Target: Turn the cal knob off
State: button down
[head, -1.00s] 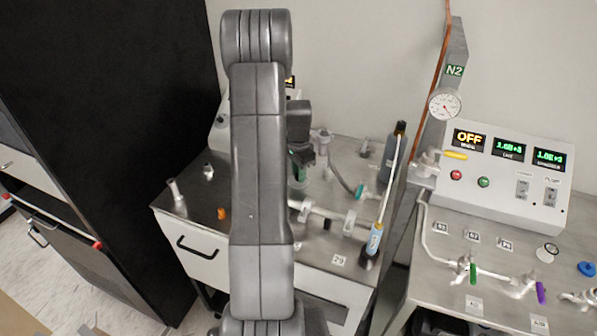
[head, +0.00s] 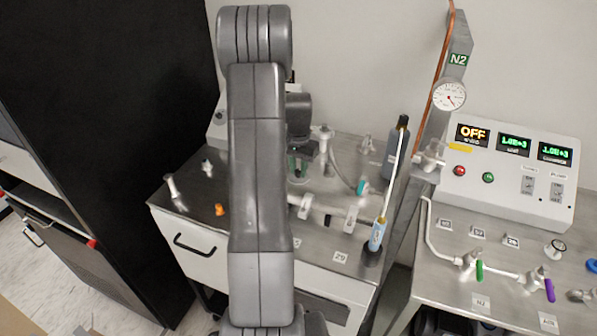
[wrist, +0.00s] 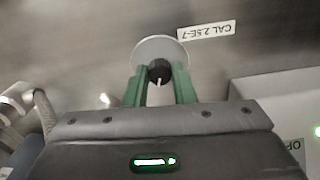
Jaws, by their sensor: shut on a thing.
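The cal knob (wrist: 159,70) is a small black knob with a white pointer line, on a pale round disc (wrist: 160,46). It shows in the wrist view at the upper middle, with the label "CAL 2.5E-7" (wrist: 206,31) beside it, upside down. My gripper (wrist: 160,80) has green fingers shut on the knob from both sides. The pointer line runs down the picture, toward my gripper's body. In the head view my arm hides the knob, and only a little of my gripper (head: 297,168) shows behind the arm.
A steel cart with valves and a blue-handled rod (head: 378,232) surrounds my arm. To the right, a white control box (head: 512,170) reads "OFF" on its left display. A black cabinet (head: 110,120) stands at the left. A glass fitting (head: 325,150) stands right of my gripper.

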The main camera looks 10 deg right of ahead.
aim_at(299, 171)
jog(key=n+b, duration=0.2)
jog(key=n, duration=0.4)
jog(key=shift+n, duration=0.3)
jog(key=n+b, duration=0.1)
jog(key=n, duration=0.4)
jog(key=shift+n, duration=0.3)
jog(key=shift+r, duration=0.1)
jog(key=c, duration=1.2)
grip_release()
notch_tip(299, 171, up, 14)
jog(key=b, duration=0.1)
jog(key=shift+f, duration=0.2)
